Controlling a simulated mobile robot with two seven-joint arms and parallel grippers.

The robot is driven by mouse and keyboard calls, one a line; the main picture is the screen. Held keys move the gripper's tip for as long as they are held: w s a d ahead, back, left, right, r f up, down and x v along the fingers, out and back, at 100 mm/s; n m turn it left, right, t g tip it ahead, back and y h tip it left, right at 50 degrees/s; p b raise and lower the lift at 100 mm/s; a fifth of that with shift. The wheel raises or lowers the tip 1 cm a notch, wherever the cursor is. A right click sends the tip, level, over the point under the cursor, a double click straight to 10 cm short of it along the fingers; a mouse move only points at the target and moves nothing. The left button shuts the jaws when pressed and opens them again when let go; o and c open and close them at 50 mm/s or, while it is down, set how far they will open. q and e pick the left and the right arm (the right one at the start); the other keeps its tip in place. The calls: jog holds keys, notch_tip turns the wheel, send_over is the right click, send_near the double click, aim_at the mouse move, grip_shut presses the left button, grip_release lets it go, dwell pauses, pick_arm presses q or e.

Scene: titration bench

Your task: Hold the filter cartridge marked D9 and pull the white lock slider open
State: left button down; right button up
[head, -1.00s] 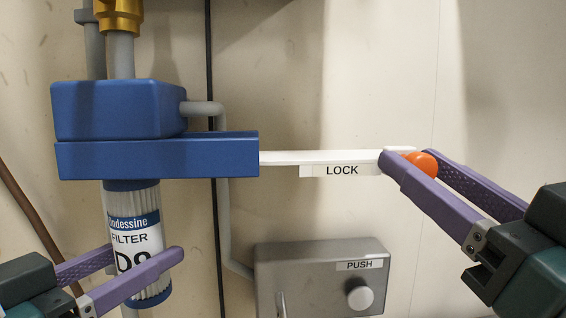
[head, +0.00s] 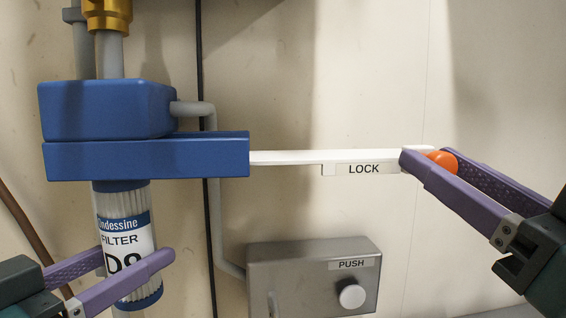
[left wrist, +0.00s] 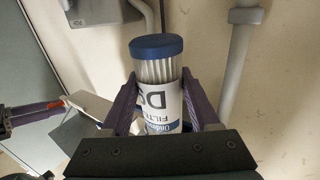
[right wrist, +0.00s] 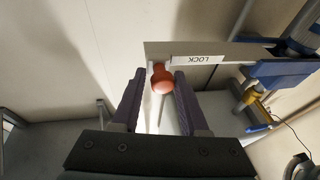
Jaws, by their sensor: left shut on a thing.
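The filter cartridge (head: 122,225), white and pleated with blue caps, hangs upright under the blue housing (head: 150,160). Its label shows a D and a second character partly covered by a finger. My left gripper (head: 122,268) is shut on the cartridge's lower part; it also shows in the left wrist view (left wrist: 160,98). The white lock slider (head: 290,157), labelled LOCK, sticks far out to the right of the housing. Its orange knob (head: 442,161) stands between the fingers of my right gripper (head: 432,160). In the right wrist view, one finger is against the knob (right wrist: 162,80) and a gap shows on the other side.
A grey box (head: 310,275) with a PUSH button (head: 351,294) is on the wall below the slider. Grey pipes (head: 213,190) run beside the housing, with a brass fitting (head: 107,15) above it. The wall right of the housing is mostly clear.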

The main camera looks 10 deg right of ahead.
aim_at(123, 307)
jog(key=shift+o, duration=1.4)
jog(key=s, duration=0.9)
pick_arm(q)
jog(key=shift+f+b, duration=1.7)
jog(key=shift+f, duration=0.55)
jog(key=shift+s+r+p, duration=0.15)
jog(key=shift+s+p, duration=0.4)
jog(key=shift+s, duration=0.1)
jog(key=shift+s+p, duration=1.1)
jog(key=shift+s, duration=0.7)
jog(key=s+p, duration=0.3)
jog(key=s, duration=0.5)
pick_arm(e)
jog(key=shift+r, duration=1.7)
